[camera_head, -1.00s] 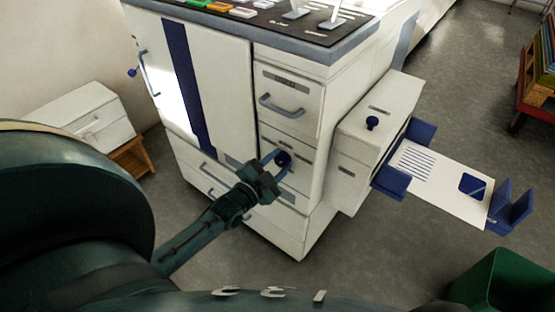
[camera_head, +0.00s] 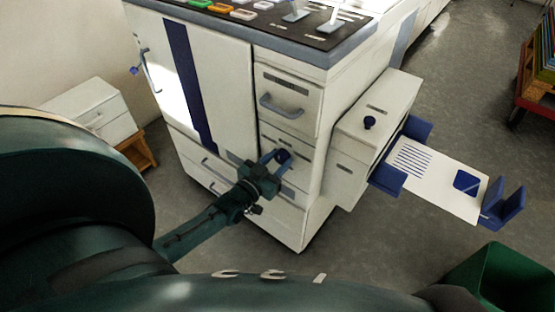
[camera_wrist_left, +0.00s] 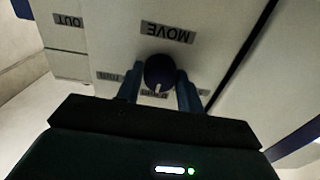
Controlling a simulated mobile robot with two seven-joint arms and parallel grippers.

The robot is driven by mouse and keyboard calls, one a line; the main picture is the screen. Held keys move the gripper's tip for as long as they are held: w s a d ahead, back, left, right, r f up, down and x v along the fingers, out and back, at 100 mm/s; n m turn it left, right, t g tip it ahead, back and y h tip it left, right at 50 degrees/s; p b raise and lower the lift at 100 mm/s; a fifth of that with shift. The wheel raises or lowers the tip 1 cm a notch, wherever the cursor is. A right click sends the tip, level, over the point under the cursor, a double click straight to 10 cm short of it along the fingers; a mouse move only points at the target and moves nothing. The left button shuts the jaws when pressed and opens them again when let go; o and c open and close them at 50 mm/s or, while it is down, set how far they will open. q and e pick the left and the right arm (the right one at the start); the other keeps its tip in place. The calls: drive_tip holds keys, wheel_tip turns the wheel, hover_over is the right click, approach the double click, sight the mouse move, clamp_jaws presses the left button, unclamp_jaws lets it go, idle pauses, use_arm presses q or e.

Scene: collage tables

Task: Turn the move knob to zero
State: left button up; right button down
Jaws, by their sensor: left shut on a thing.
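The move knob (camera_head: 283,156) is a round dark blue knob on the front of the white machine (camera_head: 215,80), below a drawer with a grey handle. In the left wrist view the knob (camera_wrist_left: 159,72) sits under an upside-down MOVE label (camera_wrist_left: 168,32), and a short light mark on it points toward the gripper. My left gripper (camera_head: 273,158) is shut on the knob, one blue finger on each side; the fingers also show in the left wrist view (camera_wrist_left: 160,90). Smaller labels beside the knob are partly hidden by the fingers. My right gripper is not in view.
A side tray (camera_head: 435,175) holding a printed sheet sticks out on the machine's right. A dark green bin (camera_head: 495,275) stands at the lower right. A small white cabinet (camera_head: 90,112) is at the left. Grey floor lies open in front of the machine.

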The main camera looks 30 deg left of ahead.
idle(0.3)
use_arm(q)
drive_tip(key=o, duration=1)
drive_tip(key=s+a+p, duration=0.1)
drive_tip(key=s+p, duration=0.1)
drive_tip(key=s, duration=1.1)
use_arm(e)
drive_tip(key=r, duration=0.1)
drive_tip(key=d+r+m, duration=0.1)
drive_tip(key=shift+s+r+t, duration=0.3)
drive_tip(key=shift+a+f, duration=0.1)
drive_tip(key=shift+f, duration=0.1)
